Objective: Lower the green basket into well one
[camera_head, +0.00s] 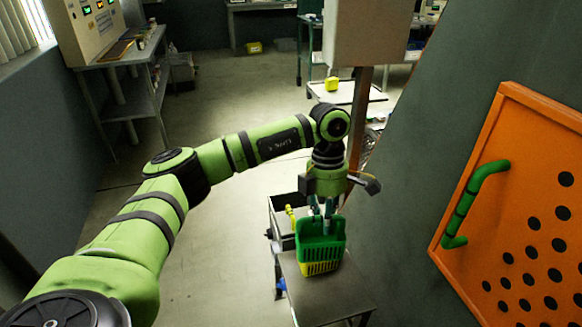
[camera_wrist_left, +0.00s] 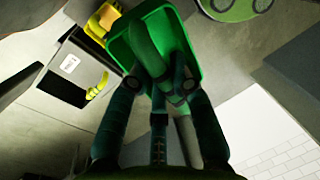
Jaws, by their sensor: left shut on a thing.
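The green basket (camera_head: 320,240) hangs upright from my left gripper (camera_head: 323,208), whose fingers are shut on its upper part. In the left wrist view the green basket (camera_wrist_left: 152,45) fills the top middle, with the left gripper's fingers (camera_wrist_left: 165,88) at its handle. A dark box with pale edges (camera_head: 282,228) stands just behind and left of the basket. It also shows in the left wrist view (camera_wrist_left: 66,72), with a small white label too blurred to read and a yellow handle (camera_wrist_left: 98,86). The inside of the box is mostly hidden, so I cannot tell its wells apart.
A yellow basket (camera_head: 318,268) shows just under the green one, above the grey bench top (camera_head: 335,295). A metal post (camera_head: 360,110) stands close behind my left wrist. An orange perforated panel with a green handle (camera_head: 462,205) is at the right.

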